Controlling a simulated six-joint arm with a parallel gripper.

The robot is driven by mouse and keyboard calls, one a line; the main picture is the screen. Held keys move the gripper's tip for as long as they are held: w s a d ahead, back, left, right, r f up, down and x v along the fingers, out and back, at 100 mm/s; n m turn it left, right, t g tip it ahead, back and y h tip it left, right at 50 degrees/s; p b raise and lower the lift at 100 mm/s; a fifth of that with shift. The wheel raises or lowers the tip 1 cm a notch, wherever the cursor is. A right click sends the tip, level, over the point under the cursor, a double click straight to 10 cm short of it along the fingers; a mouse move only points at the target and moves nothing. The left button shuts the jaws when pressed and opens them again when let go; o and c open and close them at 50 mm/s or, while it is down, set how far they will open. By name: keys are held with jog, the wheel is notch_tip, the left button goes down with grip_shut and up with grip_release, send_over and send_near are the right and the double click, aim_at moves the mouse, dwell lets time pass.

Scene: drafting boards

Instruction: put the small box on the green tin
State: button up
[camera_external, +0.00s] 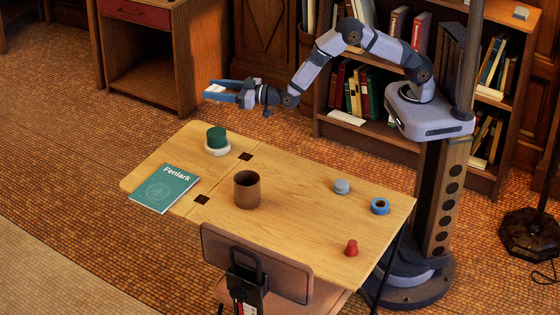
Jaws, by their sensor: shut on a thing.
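The green tin (217,137) stands upright on a round white base (217,150) near the table's far left edge. My gripper (222,92) is in the air above the tin, with its fingers pointing left. It is shut on a small pale box (215,88), which is partly hidden by the blue fingers. The box and the tin are clearly apart. The exact height between them is hard to judge from this single view.
The wooden table (300,190) also bears a green book (164,188), a brown cup (247,190), a grey lidded pot (342,186), a blue ring (380,206) and a red piece (351,248). A chair (257,262) stands in front.

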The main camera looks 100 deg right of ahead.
aim_at(218, 133)
jog(key=shift+w+a+f+n+t+y, duration=0.2)
jog(key=shift+a+f+y, duration=0.1)
jog(key=shift+f, duration=0.3)
jog(key=shift+w+a+f+n+t+y, duration=0.1)
jog(key=shift+w+a+f+n+y, duration=0.15)
jog(key=shift+f, duration=0.3)
jog(key=shift+s+f+p, duration=0.1)
jog(key=shift+f+p, duration=0.55)
jog(key=shift+f, duration=4.25)
jog(key=shift+f+b, duration=0.3)
jog(key=shift+f, duration=0.05)
jog(key=o, duration=1.1)
jog(key=shift+r, duration=0.1)
jog(key=shift+r, duration=0.15)
